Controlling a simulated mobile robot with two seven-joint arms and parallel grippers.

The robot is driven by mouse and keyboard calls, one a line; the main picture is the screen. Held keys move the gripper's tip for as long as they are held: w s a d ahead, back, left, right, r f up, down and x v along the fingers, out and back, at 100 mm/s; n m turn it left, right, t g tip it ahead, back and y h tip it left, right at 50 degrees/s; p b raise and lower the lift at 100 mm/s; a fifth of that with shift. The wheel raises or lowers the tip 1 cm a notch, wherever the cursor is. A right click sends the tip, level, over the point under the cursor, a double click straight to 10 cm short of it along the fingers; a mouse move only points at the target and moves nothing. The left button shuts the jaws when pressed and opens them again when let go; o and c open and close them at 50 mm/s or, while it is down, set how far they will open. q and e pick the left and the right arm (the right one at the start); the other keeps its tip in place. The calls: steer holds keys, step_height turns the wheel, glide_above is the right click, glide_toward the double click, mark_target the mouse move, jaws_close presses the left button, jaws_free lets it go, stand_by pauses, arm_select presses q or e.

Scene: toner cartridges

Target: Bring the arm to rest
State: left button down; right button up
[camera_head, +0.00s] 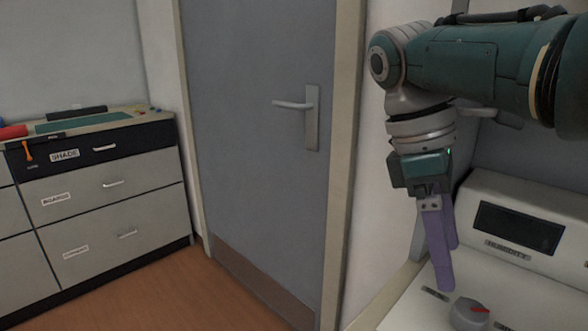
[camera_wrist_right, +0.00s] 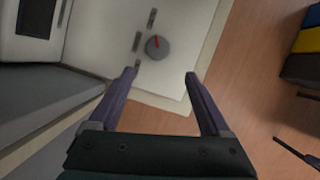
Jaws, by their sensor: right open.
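My right gripper (camera_head: 446,268) hangs from the arm at the right of the head view, its purple fingers pointing down over the front of a white machine (camera_head: 400,318). In the right wrist view the gripper (camera_wrist_right: 160,76) shows its two purple fingers spread apart with nothing between them. A grey knob with a red pointer (camera_head: 470,313) sits on the machine close to the fingertips; it also shows in the wrist view (camera_wrist_right: 157,47), beyond the fingers. I cannot tell whether a finger touches the machine. My left gripper is not in view.
A grey door (camera_head: 255,150) with a lever handle (camera_head: 295,105) stands in the middle. A drawer cabinet (camera_head: 110,185) with labelled drawers is at the left, with a dark roll (camera_head: 77,113) and a red item (camera_head: 14,131) on top. The wooden floor (camera_head: 165,292) before the door is clear.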

steer(key=shift+m+t+y, duration=0.7)
steer(key=shift+t+y, duration=0.1)
steer(key=shift+y, duration=0.1)
steer(key=s+a+f+p, duration=0.1)
steer(key=f, duration=0.1)
steer(key=s+a+f+p, duration=0.1)
steer(key=s+f, duration=0.1)
steer(key=s+a+f+p, duration=0.1)
steer(key=f, duration=0.1)
steer(key=shift+s+a, duration=0.15)
steer(key=shift+a, duration=0.25)
steer(key=s+d+r+m+t+y+p, duration=0.1)
steer(key=s+r+m+t+p, duration=0.2)
steer(key=s, duration=0.7)
steer(key=s+d+r+m+t+y+p, duration=0.1)
steer(key=s+r+m+p, duration=0.35)
steer(key=s, duration=0.45)
step_height(320, 180, up, 39)
steer(key=p, duration=3.7)
